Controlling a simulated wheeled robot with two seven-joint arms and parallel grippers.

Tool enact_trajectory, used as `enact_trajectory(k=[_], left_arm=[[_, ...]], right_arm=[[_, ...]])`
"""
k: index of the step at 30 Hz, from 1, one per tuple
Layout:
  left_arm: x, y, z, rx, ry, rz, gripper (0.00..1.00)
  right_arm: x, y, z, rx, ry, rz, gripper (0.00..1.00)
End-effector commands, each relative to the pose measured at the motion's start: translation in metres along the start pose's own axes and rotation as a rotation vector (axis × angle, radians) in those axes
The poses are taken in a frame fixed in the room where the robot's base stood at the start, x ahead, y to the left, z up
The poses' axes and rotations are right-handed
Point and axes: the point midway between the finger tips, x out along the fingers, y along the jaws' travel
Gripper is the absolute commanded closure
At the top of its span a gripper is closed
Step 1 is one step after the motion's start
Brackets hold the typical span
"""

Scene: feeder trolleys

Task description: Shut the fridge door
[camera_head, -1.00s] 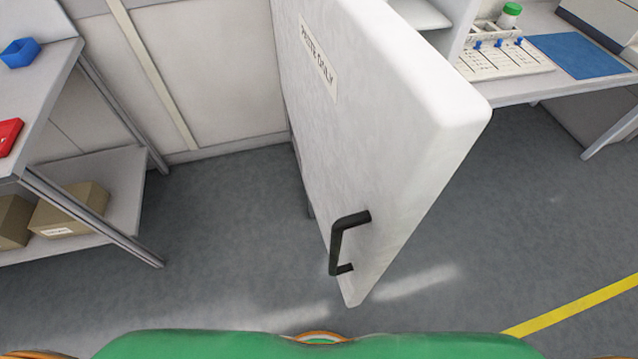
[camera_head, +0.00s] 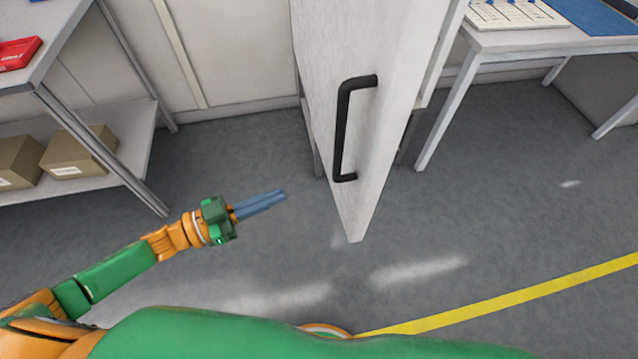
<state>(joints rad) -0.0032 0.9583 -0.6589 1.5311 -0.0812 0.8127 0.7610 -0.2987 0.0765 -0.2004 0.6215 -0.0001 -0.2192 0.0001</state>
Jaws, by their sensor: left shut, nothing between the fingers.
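The fridge door (camera_head: 383,140) stands open in the middle of the head view, its edge towards me and its outer face turned to the left. A black bar handle (camera_head: 342,130) is on that outer face. The door's top and its label are out of the picture. My left gripper (camera_head: 282,194) is to the left of the door and lower in the picture than most of the handle. Its blue fingers are shut, empty and point towards the door, with a gap between. My right gripper is not in view.
A shelf rack with cardboard boxes (camera_head: 80,153) and a red bin (camera_head: 18,54) stands at the left. The floor (camera_head: 480,210) right of the door is clear, with a yellow line (camera_head: 520,296).

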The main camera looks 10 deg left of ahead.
Motion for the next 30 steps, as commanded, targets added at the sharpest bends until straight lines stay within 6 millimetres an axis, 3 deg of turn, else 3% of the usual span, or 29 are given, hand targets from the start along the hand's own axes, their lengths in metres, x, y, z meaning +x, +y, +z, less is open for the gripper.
enact_trajectory(k=[9, 15, 30], left_arm=[[0.070, -0.001, -0.002, 0.002, 0.003, -0.001, 1.00], [0.096, -0.001, -0.001, 0.002, 0.001, -0.002, 1.00], [0.103, 0.000, 0.000, 0.002, -0.001, -0.007, 1.00]], right_arm=[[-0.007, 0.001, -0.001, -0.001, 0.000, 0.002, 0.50], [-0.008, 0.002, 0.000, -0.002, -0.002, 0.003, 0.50], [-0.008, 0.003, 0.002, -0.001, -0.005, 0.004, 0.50]])
